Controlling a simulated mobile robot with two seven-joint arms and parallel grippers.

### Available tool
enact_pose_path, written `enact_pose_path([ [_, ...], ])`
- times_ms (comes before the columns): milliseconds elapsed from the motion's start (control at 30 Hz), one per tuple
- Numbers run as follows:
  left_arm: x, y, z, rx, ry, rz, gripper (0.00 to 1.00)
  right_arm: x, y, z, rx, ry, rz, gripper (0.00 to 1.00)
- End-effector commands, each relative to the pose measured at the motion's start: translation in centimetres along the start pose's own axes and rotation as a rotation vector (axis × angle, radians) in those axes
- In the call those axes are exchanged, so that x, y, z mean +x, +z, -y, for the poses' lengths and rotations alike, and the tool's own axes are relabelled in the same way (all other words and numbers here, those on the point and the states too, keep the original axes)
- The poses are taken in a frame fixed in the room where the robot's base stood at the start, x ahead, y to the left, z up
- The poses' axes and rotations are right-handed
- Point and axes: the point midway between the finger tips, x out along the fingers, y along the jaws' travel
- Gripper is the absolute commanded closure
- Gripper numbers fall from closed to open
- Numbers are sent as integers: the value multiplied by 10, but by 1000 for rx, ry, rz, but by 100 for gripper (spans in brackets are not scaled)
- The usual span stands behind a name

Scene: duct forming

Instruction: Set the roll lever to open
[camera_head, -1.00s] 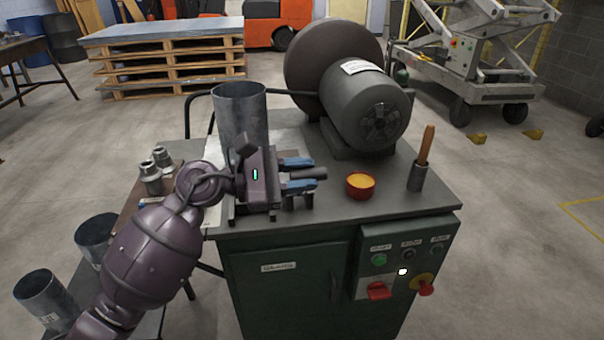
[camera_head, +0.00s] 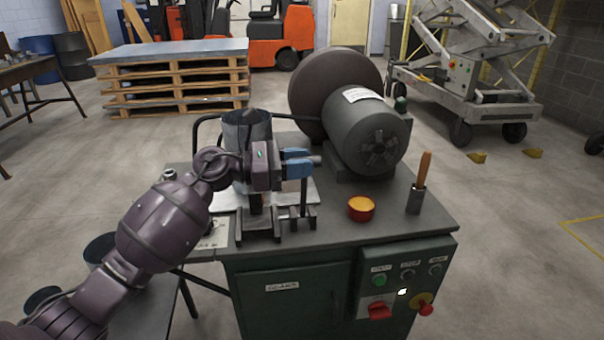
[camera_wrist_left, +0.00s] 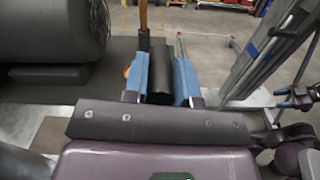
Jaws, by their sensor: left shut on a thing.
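My left gripper (camera_head: 297,164) is above the front middle of the bench. Its blue fingers are shut on the dark cylindrical grip of the roll lever (camera_head: 303,198). The lever's thin dark arm runs down, roughly upright, to a small bracket on the bench top. In the left wrist view the grip (camera_wrist_left: 161,76) lies between the two blue fingers of the left gripper (camera_wrist_left: 161,84). A grey metal duct cylinder (camera_head: 247,128) stands behind the gripper, partly hidden by it.
A dark motor and wheel (camera_head: 365,130) stand at the back right of the bench (camera_head: 345,236). A red and yellow button (camera_head: 361,208) and a holder with a wooden-handled tool (camera_head: 417,198) are to the right. The front panel has a red switch (camera_head: 379,310).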

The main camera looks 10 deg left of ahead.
Motion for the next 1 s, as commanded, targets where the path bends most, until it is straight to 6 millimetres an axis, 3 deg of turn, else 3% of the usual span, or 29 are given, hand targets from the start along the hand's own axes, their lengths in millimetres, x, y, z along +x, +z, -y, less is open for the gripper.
enact_pose_path([
  [300,0,1,-19,-108,2,1,100,-2,3,0,2,1,8,47],
  [767,0,0,-21,-125,1,2,100,2,-7,0,1,-1,-14,47],
  [800,0,0,-21,-125,1,2,72,2,-7,0,0,-1,-15,47],
  [933,0,0,-21,-125,1,2,52,2,-7,0,0,-1,-16,47],
  [1000,0,0,-21,-125,1,1,49,2,-7,0,0,-1,-15,47],
])
